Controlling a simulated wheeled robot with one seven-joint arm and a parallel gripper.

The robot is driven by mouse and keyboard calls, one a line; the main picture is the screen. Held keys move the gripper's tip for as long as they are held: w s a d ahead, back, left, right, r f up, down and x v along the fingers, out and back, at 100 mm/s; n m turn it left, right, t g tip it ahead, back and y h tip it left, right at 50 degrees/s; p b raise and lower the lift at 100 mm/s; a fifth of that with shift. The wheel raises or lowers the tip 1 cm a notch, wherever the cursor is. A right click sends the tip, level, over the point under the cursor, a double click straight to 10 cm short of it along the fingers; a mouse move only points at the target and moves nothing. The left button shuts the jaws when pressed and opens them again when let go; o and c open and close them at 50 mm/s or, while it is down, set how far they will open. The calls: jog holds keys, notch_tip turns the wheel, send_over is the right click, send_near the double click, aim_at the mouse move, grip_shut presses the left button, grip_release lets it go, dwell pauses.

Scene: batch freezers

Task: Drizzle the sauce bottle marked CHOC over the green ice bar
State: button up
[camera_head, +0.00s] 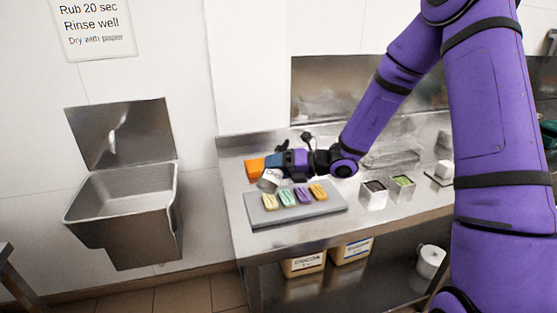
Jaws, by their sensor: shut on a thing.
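My purple arm reaches over the steel counter, and my gripper (279,163) is shut on a small pale bottle (270,179). The bottle appears tilted, just above the back left of the grey tray; its marking is too small to read. The green ice bar (287,198) lies on the grey tray (300,214), between a yellow bar (269,202) and a purple bar (303,195). The bottle is up and to the left of the green bar in the picture. I cannot tell whether any sauce is flowing.
An orange bar (318,191) is at the tray's right end. An orange block (255,169) is behind the gripper. Two steel containers (373,195) (401,188) stand right of the tray. A steel sink (125,210) is at left. Tubs (303,264) sit on the lower shelf.

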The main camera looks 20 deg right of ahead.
jog(key=f+m, duration=0.1)
jog(key=s+a+f+m+y, duration=0.1)
jog(key=shift+f+m, duration=0.1)
jog(key=shift+m, duration=0.3)
jog(key=m+t+y, duration=0.1)
jog(key=m, duration=0.3)
jog(key=m+t+y, duration=0.1)
jog(key=m, duration=0.3)
jog(key=w+d+m+t+y, duration=0.1)
jog(key=m, duration=0.2)
jog(key=shift+d+f+m+y, duration=0.1)
jog(key=shift+f+m+y, duration=0.3)
jog(key=n+g, duration=0.1)
jog(key=n, duration=0.3)
jog(key=shift+n+g+h, duration=0.3)
jog(key=shift+g, duration=0.1)
jog(key=shift+r+n+g+h, duration=0.35)
jog(key=shift+r+n, duration=0.3)
jog(key=shift+n, duration=0.5)
jog(key=shift+r+n+g+h, duration=0.15)
jog(key=shift+r+n+h, duration=0.4)
jog(key=shift+n, duration=0.6)
